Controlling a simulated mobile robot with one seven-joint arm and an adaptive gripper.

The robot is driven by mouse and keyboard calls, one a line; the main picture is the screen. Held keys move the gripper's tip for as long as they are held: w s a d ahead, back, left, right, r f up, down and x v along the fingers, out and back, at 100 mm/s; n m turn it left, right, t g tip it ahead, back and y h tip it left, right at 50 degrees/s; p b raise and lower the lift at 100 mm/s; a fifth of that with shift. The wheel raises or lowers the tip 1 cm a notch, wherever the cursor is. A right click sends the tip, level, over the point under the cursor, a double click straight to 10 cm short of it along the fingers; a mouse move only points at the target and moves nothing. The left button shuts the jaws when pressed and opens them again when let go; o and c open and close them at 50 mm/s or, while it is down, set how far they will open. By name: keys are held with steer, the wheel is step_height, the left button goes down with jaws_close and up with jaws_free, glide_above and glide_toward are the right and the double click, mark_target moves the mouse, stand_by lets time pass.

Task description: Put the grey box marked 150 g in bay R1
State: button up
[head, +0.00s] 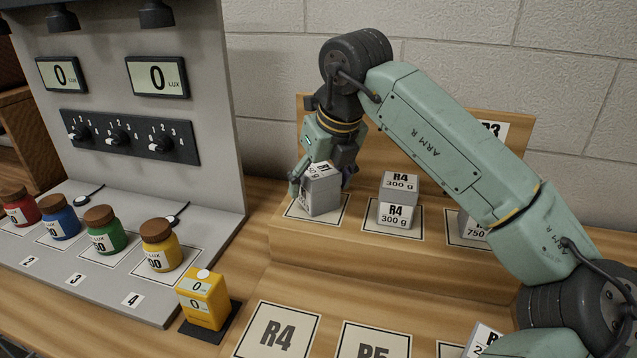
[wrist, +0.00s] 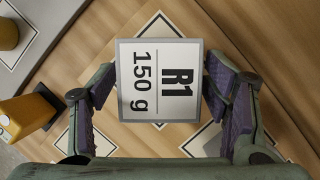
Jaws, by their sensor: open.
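The grey box marked R1 150 g (head: 321,194) is at the left marked square (head: 336,212) of the raised wooden step. Its white top label fills the middle of the wrist view (wrist: 160,82). My gripper (head: 320,178) points down over it with one finger on each side. In the wrist view my gripper (wrist: 159,88) is open, with a narrow gap between each finger and the box. The box looks turned or tilted against the square; I cannot tell whether it sits fully flat. No sign naming this bay is readable.
A grey box marked R4 300 g (head: 398,200) stands on the middle square. A box marked 750 (head: 470,226) is partly hidden by my arm. Lower squares R4 (head: 277,332) and R5 (head: 376,345) are clear. A yellow meter (head: 203,297) and coloured jars stand left.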

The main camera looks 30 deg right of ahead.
steer(key=b+v, duration=0.1)
steer(key=v, duration=1)
